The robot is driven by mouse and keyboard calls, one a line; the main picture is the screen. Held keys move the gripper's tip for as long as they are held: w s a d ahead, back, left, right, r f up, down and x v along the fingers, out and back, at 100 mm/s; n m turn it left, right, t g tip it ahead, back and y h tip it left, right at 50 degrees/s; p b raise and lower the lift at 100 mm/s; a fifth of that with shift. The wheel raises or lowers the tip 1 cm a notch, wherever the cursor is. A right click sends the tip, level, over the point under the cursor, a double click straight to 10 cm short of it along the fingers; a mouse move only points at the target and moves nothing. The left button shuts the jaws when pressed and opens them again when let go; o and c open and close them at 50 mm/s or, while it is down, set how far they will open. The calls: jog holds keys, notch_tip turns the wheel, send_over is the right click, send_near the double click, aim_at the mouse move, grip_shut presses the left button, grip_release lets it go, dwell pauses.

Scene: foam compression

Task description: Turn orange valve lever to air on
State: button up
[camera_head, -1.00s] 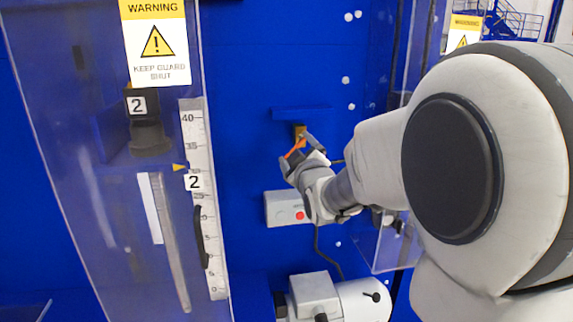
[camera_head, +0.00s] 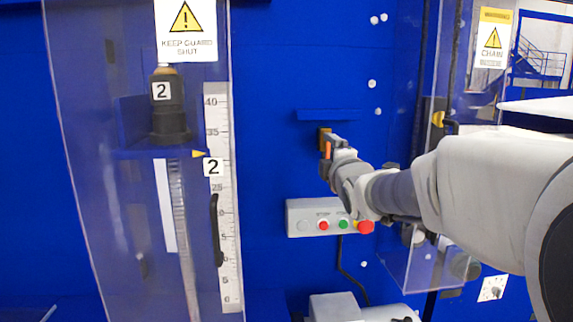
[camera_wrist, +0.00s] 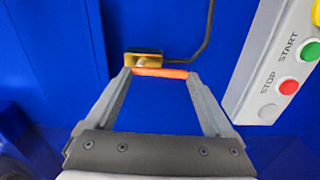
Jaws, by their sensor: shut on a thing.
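The orange valve lever (camera_head: 328,150) hangs nearly straight down from a small brass valve body (camera_head: 323,135) on the blue wall. In the wrist view the lever (camera_wrist: 160,73) spans between my two fingertips, beside the brass valve body (camera_wrist: 143,58). My gripper (camera_head: 330,155) is at the lever, and the wrist view shows its fingertips (camera_wrist: 160,76) at the lever's two ends. The fingers are shut on the lever. Part of the lever is hidden behind the fingers in the head view. No on or off marking is legible.
A grey button box (camera_head: 303,218) with red and green buttons is just below my gripper. A clear guard (camera_head: 90,150) with a scale (camera_head: 218,130) stands left, another clear guard (camera_head: 410,250) right. A blue ledge (camera_head: 328,115) is above the valve. A dark hose (camera_wrist: 205,35) leaves the valve.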

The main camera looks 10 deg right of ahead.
dwell(0.6)
jog(key=o, duration=1.1)
jog(key=s, duration=1.7)
jog(key=shift+s, duration=0.2)
